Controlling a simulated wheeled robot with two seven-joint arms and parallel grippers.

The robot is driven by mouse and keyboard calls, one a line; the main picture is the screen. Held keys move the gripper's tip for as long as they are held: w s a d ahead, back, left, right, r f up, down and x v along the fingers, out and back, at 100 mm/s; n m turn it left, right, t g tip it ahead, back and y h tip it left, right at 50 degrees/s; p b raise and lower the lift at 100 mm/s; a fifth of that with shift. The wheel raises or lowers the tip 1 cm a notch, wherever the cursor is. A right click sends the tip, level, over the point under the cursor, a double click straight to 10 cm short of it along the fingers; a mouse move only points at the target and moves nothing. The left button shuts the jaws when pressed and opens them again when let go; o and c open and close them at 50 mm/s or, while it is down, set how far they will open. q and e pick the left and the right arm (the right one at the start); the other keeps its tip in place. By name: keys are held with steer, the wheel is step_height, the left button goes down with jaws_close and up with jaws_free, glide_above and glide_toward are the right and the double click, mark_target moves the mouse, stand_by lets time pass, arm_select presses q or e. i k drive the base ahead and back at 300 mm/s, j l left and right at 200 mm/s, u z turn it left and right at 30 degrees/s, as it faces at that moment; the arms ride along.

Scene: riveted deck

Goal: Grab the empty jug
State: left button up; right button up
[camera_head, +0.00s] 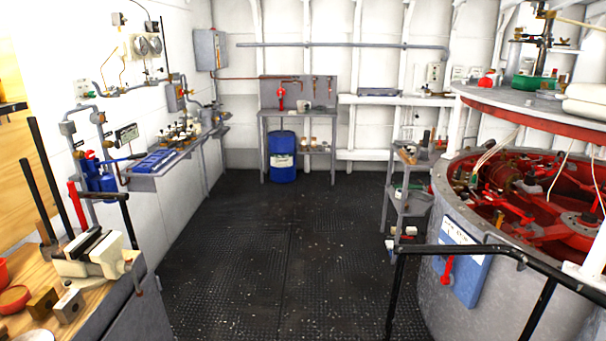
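I cannot make out a jug for certain in the head view. Small items that are too small to identify stand on the far workbench (298,112), on the grey shelf stand (411,207) and on the left wall bench (160,178). A red and white object (487,80) sits at the back right above the big round machine, and its kind is unclear. Neither of my grippers is in view.
A wooden bench (96,296) with a cream vise (92,257) is at the near left. A blue drum (282,158) stands under the far workbench. The round machine (458,228) and a black railing (478,250) fill the right. The dark floor (272,250) between is clear.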

mark_target(300, 104)
steer(key=i+l+u, duration=0.1)
steer(key=i+u, duration=0.15)
steer(key=i, duration=1.4)
steer(key=i+z, duration=0.15)
steer(key=i, duration=0.65)
steer(key=i+j+z, duration=0.15)
steer(key=i, duration=0.7)
steer(key=i+z, duration=0.2)
steer(key=i, duration=0.6)
steer(key=i+z, duration=0.2)
steer(key=i, duration=0.65)
steer(key=i+u, duration=0.1)
steer(key=i, duration=0.75)
steer(key=i+l+u, duration=0.1)
steer(key=i, duration=0.7)
steer(key=i+l, duration=0.1)
steer(key=i, duration=1.55)
